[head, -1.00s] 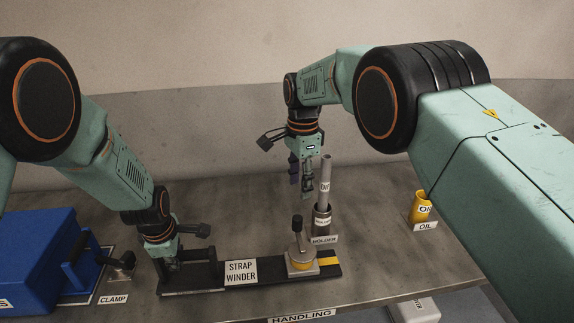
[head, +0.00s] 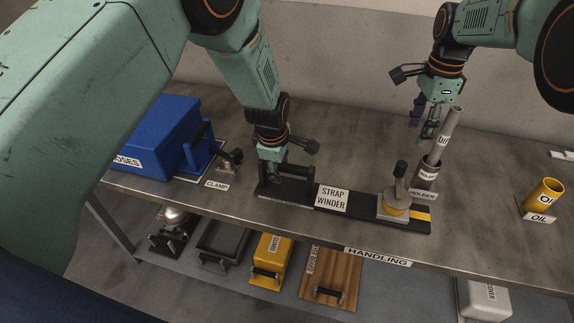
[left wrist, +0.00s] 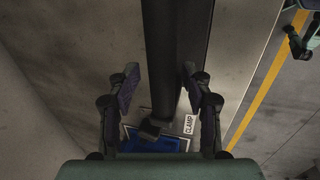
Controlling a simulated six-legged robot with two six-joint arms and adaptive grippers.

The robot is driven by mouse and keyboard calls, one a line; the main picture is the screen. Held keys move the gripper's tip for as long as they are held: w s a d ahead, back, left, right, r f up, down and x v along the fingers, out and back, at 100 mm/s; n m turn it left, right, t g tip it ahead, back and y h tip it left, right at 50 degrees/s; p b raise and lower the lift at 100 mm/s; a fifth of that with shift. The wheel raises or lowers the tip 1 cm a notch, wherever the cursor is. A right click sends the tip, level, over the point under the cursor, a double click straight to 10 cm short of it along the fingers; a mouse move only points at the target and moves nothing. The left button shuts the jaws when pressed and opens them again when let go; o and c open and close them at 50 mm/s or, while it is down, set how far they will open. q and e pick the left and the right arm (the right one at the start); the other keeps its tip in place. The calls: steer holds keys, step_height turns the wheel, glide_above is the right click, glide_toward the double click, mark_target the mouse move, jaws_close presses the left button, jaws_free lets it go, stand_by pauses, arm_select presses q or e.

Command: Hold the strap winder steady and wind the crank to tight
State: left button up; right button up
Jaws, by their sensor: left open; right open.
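The strap winder (head: 272,191) is a long black base on the bench, with a white label and a raised handle bar (head: 301,168) at its left end. At its right end is a grey plate with a yellow ring and a crank (head: 399,182) with an upright dark knob. My left gripper (head: 275,173) is open at the handle. In the left wrist view my open fingers (left wrist: 160,88) lie to either side of a dark bar (left wrist: 178,45); contact cannot be told. My right gripper (head: 430,130) is open and empty, above and behind the crank, beside the holder tube.
A holder (head: 426,172) with a tilted grey tube (head: 450,130) stands close behind the crank. A yellow oil cup (head: 544,192) is at right. A blue case (head: 160,130) and a clamp (head: 228,160) are at left. Several items lie on the shelf below.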

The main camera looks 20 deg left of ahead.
arm_select(q)
steer(key=shift+r, duration=0.25)
steer(key=v, duration=1.1)
steer(key=shift+r, duration=0.2)
steer(key=shift+s, duration=0.2)
